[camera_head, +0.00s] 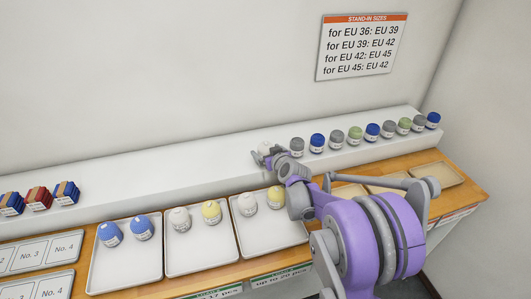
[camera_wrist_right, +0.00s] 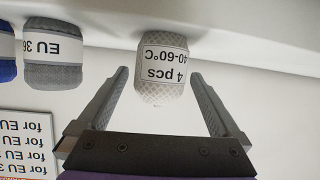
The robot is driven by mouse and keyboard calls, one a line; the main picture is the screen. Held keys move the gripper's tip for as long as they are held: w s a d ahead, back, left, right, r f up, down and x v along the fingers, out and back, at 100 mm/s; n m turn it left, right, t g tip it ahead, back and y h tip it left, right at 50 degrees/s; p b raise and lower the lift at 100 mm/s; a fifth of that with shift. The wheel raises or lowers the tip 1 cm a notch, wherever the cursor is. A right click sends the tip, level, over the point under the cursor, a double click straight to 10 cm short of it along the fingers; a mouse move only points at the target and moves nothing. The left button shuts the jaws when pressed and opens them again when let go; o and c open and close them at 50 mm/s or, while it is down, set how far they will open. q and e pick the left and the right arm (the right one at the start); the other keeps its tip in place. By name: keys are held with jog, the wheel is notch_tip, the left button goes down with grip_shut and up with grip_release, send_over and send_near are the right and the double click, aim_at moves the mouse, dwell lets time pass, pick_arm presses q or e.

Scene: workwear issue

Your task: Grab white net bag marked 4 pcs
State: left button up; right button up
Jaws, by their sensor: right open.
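The white net bag (camera_wrist_right: 162,82) carries a label reading "4 pcs" and "40-60°C", upside down in the right wrist view. It lies between the two spread fingers of my right gripper (camera_wrist_right: 160,76), with a visible gap on each side. In the head view the right gripper (camera_head: 270,156) is at the raised white shelf, left of the row of rolled items. It mostly hides the bag there. My left gripper is not in view.
A grey roll marked EU 36 (camera_wrist_right: 53,58) sits beside the bag. Several grey, blue and green rolls (camera_head: 317,142) continue right along the shelf (camera_head: 120,185). White trays (camera_head: 127,272) with rolls stand in front. A sizes sign (camera_head: 361,47) hangs on the wall.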

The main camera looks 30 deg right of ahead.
jog(key=x, duration=0.4)
jog(key=shift+w, duration=0.25)
jog(key=shift+s, duration=0.1)
jog(key=shift+c, duration=1.1)
jog(key=c, duration=1.1)
